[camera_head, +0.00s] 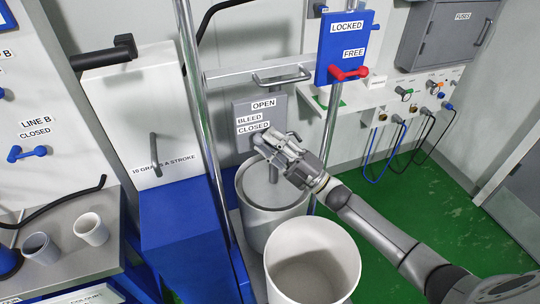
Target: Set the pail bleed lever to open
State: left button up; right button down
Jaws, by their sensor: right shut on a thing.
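The grey bleed plate (242,108) stands upright above the pails, with OPEN at its top, BLEED in the middle and CLOSED below. My right gripper (264,143) is at the plate's lower edge, just below the CLOSED label. It is shut on the bleed lever, which the fingers mostly hide, so its exact angle cannot be told. The rear white pail (260,222) stands below my right gripper, with a grey disc and an upright rod in its top. My left gripper is not in view.
An open white pail (312,280) stands in front, below my right arm. Chrome posts (201,130) flank the plate. A red lever (350,73) points to FREE on a blue panel. Cups (91,230) stand on the left bench. Green floor (430,190) is clear at right.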

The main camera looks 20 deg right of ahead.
jog(key=shift+d+r+m+t+h+b, duration=0.35)
jog(key=shift+m+t+h+b, duration=0.95)
jog(key=shift+m+h, duration=2.45)
jog(key=shift+d+r+m+t+h+b, duration=0.2)
jog(key=shift+d+m+t+h+b, duration=0.4)
jog(key=shift+m+t+h, duration=2.9)
jog(key=shift+d+r+m+g+h+b, duration=0.3)
jog(key=shift+m+h+b, duration=1.55)
jog(key=shift+m, duration=3.7)
jog(key=shift+m+h+p, duration=0.3)
jog(key=shift+h+p, duration=0.35)
jog(key=shift+h, duration=0.15)
jog(key=c, duration=1.5)
grip_release()
jog(key=shift+c, duration=0.2)
jog(key=shift+f, duration=0.1)
jog(key=v, duration=1.2)
